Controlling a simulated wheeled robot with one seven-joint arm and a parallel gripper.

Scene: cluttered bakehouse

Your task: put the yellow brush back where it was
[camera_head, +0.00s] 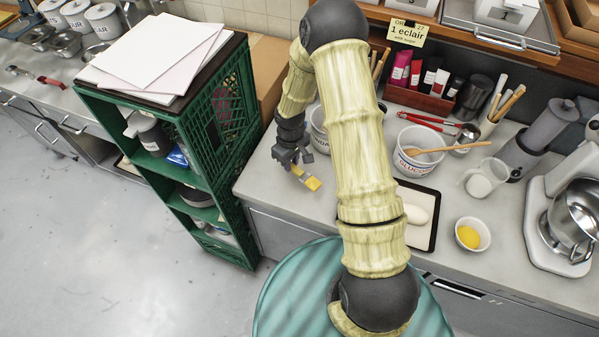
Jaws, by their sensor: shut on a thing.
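The yellow brush (312,183) shows just below my gripper (296,162), over the left end of the steel counter (262,185). Its yellow end points down and to the right. My gripper is shut on the brush's other end, which the fingers partly hide. I cannot tell whether the brush touches the counter or hangs a little above it.
A green crate shelf (247,110) stands close left of my gripper. A tub with a wooden spoon (404,165), a dark tray (430,240) with dough and a bowl with yolk (484,225) lie right. My arm hides the middle of the counter.

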